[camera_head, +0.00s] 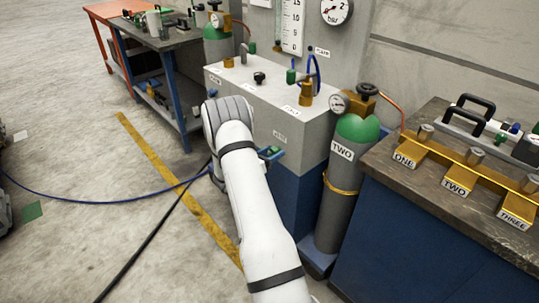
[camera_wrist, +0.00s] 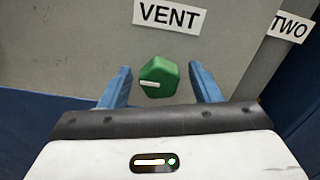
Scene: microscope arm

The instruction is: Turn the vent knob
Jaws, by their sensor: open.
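The vent knob (camera_wrist: 158,77) is green with a white pointer bar, on the grey front panel below the VENT label (camera_wrist: 170,15). In the wrist view the white bar lies nearly level, on the knob's left part. My gripper (camera_wrist: 162,84) is open, its two blue fingers to the left and right of the knob with a gap on each side. I cannot tell how far the tips reach along it. In the head view the gripper (camera_head: 270,154) is partly hidden by my white arm, at the front of the grey cabinet (camera_head: 302,143).
Gas cylinder TWO (camera_head: 342,180) stands right of my gripper; its label (camera_wrist: 290,27) shows in the wrist view. A workbench (camera_head: 440,215) with a yellow rack is further right. Another cylinder (camera_head: 217,45) stands behind. Blue and black hoses cross the open floor at left.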

